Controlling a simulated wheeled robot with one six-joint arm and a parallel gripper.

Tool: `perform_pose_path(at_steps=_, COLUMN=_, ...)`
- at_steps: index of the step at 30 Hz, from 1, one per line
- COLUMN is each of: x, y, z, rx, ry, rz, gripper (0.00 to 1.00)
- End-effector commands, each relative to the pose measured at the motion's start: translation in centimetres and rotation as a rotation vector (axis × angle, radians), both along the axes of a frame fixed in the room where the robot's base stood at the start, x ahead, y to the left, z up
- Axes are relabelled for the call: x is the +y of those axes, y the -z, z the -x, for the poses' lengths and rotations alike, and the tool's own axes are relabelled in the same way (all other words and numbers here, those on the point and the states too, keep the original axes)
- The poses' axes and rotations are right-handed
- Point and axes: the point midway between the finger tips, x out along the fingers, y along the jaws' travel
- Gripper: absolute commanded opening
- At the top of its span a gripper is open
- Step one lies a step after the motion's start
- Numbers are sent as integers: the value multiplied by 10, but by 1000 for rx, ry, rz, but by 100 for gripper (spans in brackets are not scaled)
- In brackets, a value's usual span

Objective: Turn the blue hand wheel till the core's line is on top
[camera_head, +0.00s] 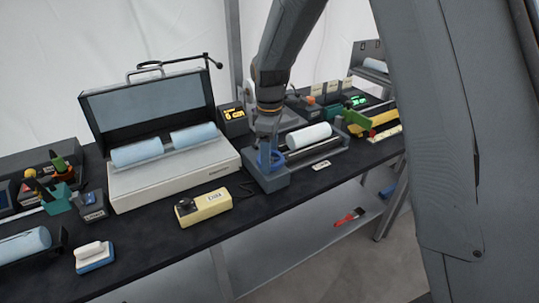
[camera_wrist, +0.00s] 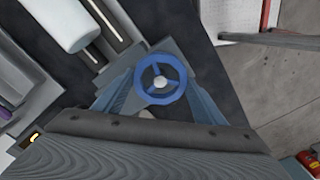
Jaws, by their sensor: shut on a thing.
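The blue hand wheel (camera_wrist: 160,79) shows in the wrist view between the fingers of my gripper (camera_wrist: 160,98), which are closed on it at its two sides. In the head view my gripper (camera_head: 268,148) reaches down onto the blue wheel (camera_head: 274,160) at the left end of a grey roller stand (camera_head: 268,182). A white core (camera_head: 308,136) lies on the stand's rollers, right of the wheel. It also shows at the top left of the wrist view (camera_wrist: 66,20). I see no line on its visible side.
Left of the stand is an open case (camera_head: 175,175) with two pale blue rolls. A yellow box (camera_head: 203,206) sits at the table's front edge. A small display (camera_head: 234,116) stands behind. Green and yellow parts (camera_head: 372,121) lie to the right.

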Motion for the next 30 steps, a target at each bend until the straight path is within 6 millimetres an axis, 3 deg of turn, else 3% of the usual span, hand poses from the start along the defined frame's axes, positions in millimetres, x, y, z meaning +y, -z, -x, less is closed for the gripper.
perform_pose_path(at_steps=9, x=1, y=-1, z=0, rx=-2, ry=-96, rz=-2, gripper=42)
perform_pose_path(at_steps=23, x=1, y=-1, z=0, rx=-2, ry=-108, rz=-2, gripper=42)
perform_pose_path(at_steps=24, x=1, y=-1, z=0, rx=-2, ry=-108, rz=-2, gripper=66)
perform_pose_path(at_steps=27, x=1, y=-1, z=0, rx=-2, ry=-108, rz=-2, gripper=83)
perform_pose_path(at_steps=30, x=0, y=-1, z=0, rx=-1, ry=-107, rz=-1, gripper=83)
